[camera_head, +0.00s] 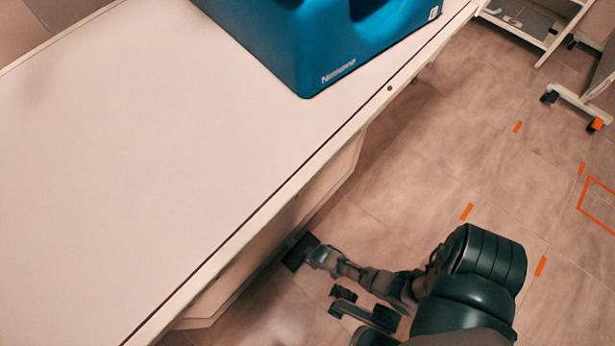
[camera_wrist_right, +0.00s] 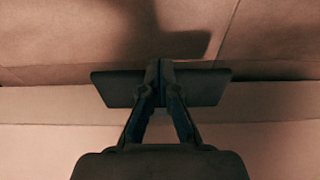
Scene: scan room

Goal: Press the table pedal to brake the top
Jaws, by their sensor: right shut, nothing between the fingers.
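The white table top (camera_head: 130,160) fills the left of the head view. The pedal (camera_head: 298,252) is a small dark plate low beside the table's base, near the floor. My right arm reaches down to it, and the right gripper (camera_head: 317,256) is at the plate. In the right wrist view the pedal (camera_wrist_right: 208,88) is a wide dark plate. The right gripper (camera_wrist_right: 160,78) is shut and empty, with its fingertips together over the middle of the plate. I cannot tell whether they touch it or how far it is pressed. My left gripper is out of view.
A blue moulded device (camera_head: 310,50) stands on the table's far part. The table's edge overhangs its pale base (camera_head: 285,225). The tiled floor to the right is open, with orange tape marks (camera_head: 467,212). A wheeled white frame (camera_head: 580,100) stands at the upper right.

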